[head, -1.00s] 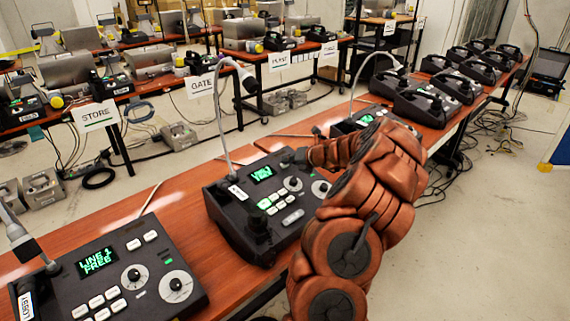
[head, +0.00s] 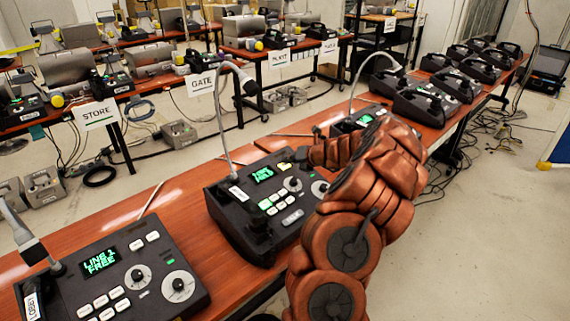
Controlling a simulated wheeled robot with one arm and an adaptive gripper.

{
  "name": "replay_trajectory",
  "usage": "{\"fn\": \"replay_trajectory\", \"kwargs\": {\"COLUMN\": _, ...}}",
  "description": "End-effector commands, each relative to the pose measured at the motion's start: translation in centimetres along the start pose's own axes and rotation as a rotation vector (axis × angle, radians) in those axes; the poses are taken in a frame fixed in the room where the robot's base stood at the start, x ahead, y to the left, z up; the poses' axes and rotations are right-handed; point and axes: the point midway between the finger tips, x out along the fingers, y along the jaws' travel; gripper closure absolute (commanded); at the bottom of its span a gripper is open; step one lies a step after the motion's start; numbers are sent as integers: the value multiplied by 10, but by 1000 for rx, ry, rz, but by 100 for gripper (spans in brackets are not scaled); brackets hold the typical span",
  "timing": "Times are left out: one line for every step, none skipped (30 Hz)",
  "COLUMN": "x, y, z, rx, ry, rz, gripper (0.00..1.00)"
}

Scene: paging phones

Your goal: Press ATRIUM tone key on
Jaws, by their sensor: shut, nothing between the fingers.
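A dark paging phone (head: 218,199) with a gooseneck microphone stands on the near wooden bench; its name label is too small to read, so I cannot tell whether it is ATRIUM. Its green display (head: 262,175) shows text I cannot read surely. A key (head: 285,166) right of the display looks lit yellow. Several pale keys and two round dials sit below. My arm hides the phone's right side.
A phone labelled LOBBY (head: 112,280), showing "LINE 1 FREE", is at the left front. Another phone (head: 352,124) stands behind my gripper, partly hidden. More phones line the bench at the far right. Open floor lies right of my arm.

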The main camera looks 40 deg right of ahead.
Motion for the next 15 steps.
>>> {"fn": "replay_trajectory", "kwargs": {"x": -1, "y": 1, "z": 1, "rx": 0, "ry": 0, "rz": 0, "gripper": 100}}
{"fn": "replay_trajectory", "kwargs": {"x": -2, "y": 1, "z": 2, "rx": 0, "ry": 0, "rz": 0, "gripper": 100}}
{"fn": "replay_trajectory", "kwargs": {"x": -3, "y": 2, "z": 3, "rx": 0, "ry": 0, "rz": 0, "gripper": 100}}
{"fn": "replay_trajectory", "kwargs": {"x": -4, "y": 3, "z": 4, "rx": 0, "ry": 0, "rz": 0, "gripper": 100}}
{"fn": "replay_trajectory", "kwargs": {"x": -6, "y": 4, "z": 5, "rx": 0, "ry": -1, "rz": 0, "gripper": 100}}
{"fn": "replay_trajectory", "kwargs": {"x": -8, "y": 6, "z": 7, "rx": 1, "ry": -1, "rz": 0, "gripper": 100}}
{"fn": "replay_trajectory", "kwargs": {"x": -10, "y": 7, "z": 8, "rx": 1, "ry": -1, "rz": 0, "gripper": 100}}
{"fn": "replay_trajectory", "kwargs": {"x": -11, "y": 9, "z": 10, "rx": 1, "ry": -1, "rz": 0, "gripper": 100}}
{"fn": "replay_trajectory", "kwargs": {"x": -14, "y": 10, "z": 11, "rx": 1, "ry": -1, "rz": 0, "gripper": 100}}
{"fn": "replay_trajectory", "kwargs": {"x": -15, "y": 12, "z": 13, "rx": 1, "ry": -1, "rz": -1, "gripper": 100}}
{"fn": "replay_trajectory", "kwargs": {"x": -17, "y": 13, "z": 14, "rx": 1, "ry": -1, "rz": -1, "gripper": 100}}
{"fn": "replay_trajectory", "kwargs": {"x": -19, "y": 14, "z": 15, "rx": 1, "ry": -1, "rz": -1, "gripper": 100}}
{"fn": "replay_trajectory", "kwargs": {"x": -21, "y": 15, "z": 16, "rx": 0, "ry": -1, "rz": -1, "gripper": 100}}
{"fn": "replay_trajectory", "kwargs": {"x": -22, "y": 16, "z": 18, "rx": 0, "ry": -1, "rz": -1, "gripper": 100}}
{"fn": "replay_trajectory", "kwargs": {"x": -24, "y": 18, "z": 19, "rx": 0, "ry": -1, "rz": -1, "gripper": 100}}
